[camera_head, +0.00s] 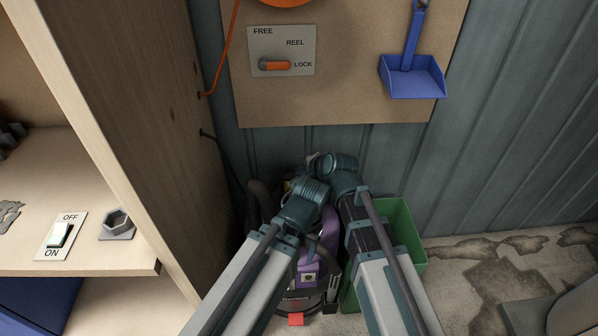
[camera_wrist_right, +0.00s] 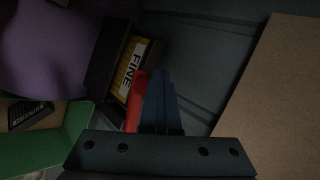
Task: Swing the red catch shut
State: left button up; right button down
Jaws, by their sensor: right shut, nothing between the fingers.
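A red catch (camera_wrist_right: 136,98) stands beside a yellow label reading FINE in the right wrist view. My right gripper (camera_wrist_right: 160,80) is shut, its blue fingers together with nothing between them. The fingers are just right of the red catch; whether they touch it I cannot tell. In the head view my right gripper (camera_head: 316,163) is at the end of the right arm, behind the purple machine, and its fingertips are hidden. My left arm reaches toward the purple machine (camera_head: 306,272), and its gripper is hidden by the arm.
A green bin (camera_head: 402,235) stands right of the machine. A wooden shelf unit (camera_head: 150,110) closes off the left side. Bare floor (camera_head: 480,262) lies to the right.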

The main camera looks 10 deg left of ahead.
jog(key=shift+w+d+r, duration=0.1)
jog(key=shift+w+d, duration=0.35)
jog(key=shift+d, duration=0.2)
jog(key=a+p+v, duration=0.1)
jog(key=p+v, duration=0.4)
jog(key=v, duration=0.2)
jog(key=shift+s, duration=0.45)
